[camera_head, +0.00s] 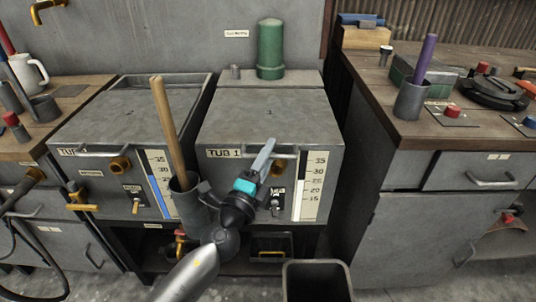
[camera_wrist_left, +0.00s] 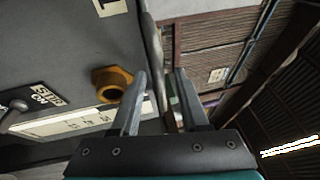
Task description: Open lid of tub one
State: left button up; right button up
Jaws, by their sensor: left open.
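Tub one (camera_head: 222,178) is a grey metal box labelled "TUB 1" in the middle of the head view. Its flat grey lid (camera_head: 262,116) lies shut on top. My left gripper (camera_head: 266,150) reaches up from below to the front edge of the lid and hides part of the front edge. In the left wrist view my left gripper (camera_wrist_left: 159,75) is open, with a thin grey bar, apparently the lid handle (camera_wrist_left: 156,62), showing between its fingers. I cannot tell whether the fingers touch it. My right gripper is not in view.
A brass spout (camera_wrist_left: 111,84) is on the tub front near my fingers. A wooden stick (camera_head: 168,125) stands in a dark holder (camera_head: 188,203) to the left. A green cylinder (camera_head: 270,50) stands behind the lid. A workbench (camera_head: 420,120) is at right, a dark bin (camera_head: 318,283) below.

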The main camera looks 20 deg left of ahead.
pick_arm(q)
jog(key=shift+c, duration=0.2)
grip_shut()
dwell(1.1)
